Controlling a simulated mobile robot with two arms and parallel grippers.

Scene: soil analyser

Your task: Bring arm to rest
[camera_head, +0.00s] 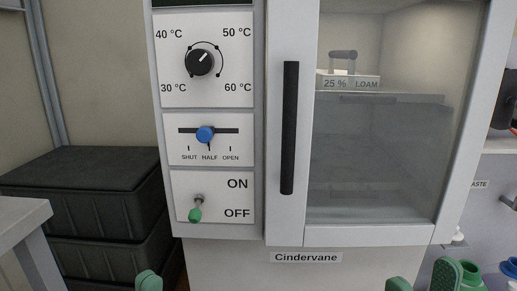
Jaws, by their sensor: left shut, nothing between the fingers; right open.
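My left gripper (148,281) shows at the bottom edge, left of centre, as green fingertips held together with nothing between them. It is below the cabinet's control panel and apart from it. My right gripper (422,281) shows at the bottom right as two green fingertips spread apart, in front of the cabinet's lower right; it is open and empty. The rest of both arms is out of frame. The cabinet (385,236), labelled Cindervane, has its glass door closed. Its green-tipped lever (194,214) points down at OFF, the blue slider (205,134) is at HALF, and the dial (200,62) points towards 50 °C.
Behind the glass stands a container labelled 25 % LOAM (348,83). A black vertical handle (289,128) juts from the door. Dark stacked crates (82,170) stand at the left, with a grey table corner (22,212) in front. Bottles (471,277) stand at the lower right.

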